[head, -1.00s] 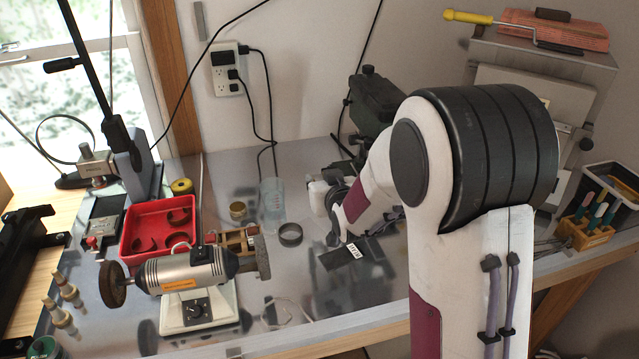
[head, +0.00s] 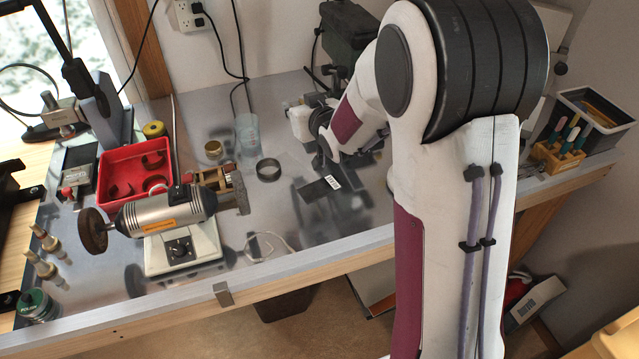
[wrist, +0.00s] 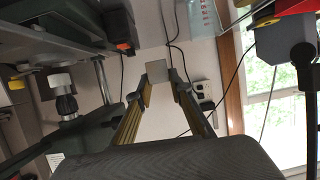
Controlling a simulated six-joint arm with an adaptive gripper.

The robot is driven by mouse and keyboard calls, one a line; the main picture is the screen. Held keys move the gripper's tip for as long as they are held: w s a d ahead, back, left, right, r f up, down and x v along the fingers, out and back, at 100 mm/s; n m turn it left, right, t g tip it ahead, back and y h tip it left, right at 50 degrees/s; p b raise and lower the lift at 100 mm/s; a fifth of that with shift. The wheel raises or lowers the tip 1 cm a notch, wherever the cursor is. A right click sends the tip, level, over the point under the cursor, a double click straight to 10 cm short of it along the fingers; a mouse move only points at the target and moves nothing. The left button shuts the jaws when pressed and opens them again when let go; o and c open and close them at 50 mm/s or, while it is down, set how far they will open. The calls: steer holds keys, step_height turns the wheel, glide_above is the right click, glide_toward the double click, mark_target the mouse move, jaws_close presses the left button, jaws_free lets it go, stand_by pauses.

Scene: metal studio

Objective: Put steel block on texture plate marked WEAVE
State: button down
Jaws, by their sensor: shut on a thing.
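A small pale grey square, the steel block (wrist: 157,70), sits between the fingertips of my gripper (wrist: 161,82) in the wrist view. My gripper is shut on it. In the head view my wrist points down over the back right of the bench, and the fingers and block are hard to make out there. A dark flat plate (head: 313,191) with a small white label lies on the bench just below and in front of my gripper. The label's writing is too small to read for certain. I cannot tell the height of the block above the plate.
A dark ring (head: 268,169) and a clear beaker (head: 247,137) stand left of the plate. A polishing motor (head: 168,212) and a red tray (head: 122,186) are further left. A dark green machine (head: 350,40) stands behind my wrist. Bench in front of the plate is clear.

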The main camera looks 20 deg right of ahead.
steer(key=shift+r+n+y, duration=0.5)
steer(key=shift+r, duration=0.15)
steer(key=n+g+y, duration=0.4)
steer(key=n+y, duration=0.3)
steer(key=y, duration=0.1)
glide_above(326, 190)
step_height(326, 190, down, 2)
steer(key=shift+f, duration=3.1)
steer(key=shift+f, duration=1.9)
steer(key=shift+f, duration=0.1)
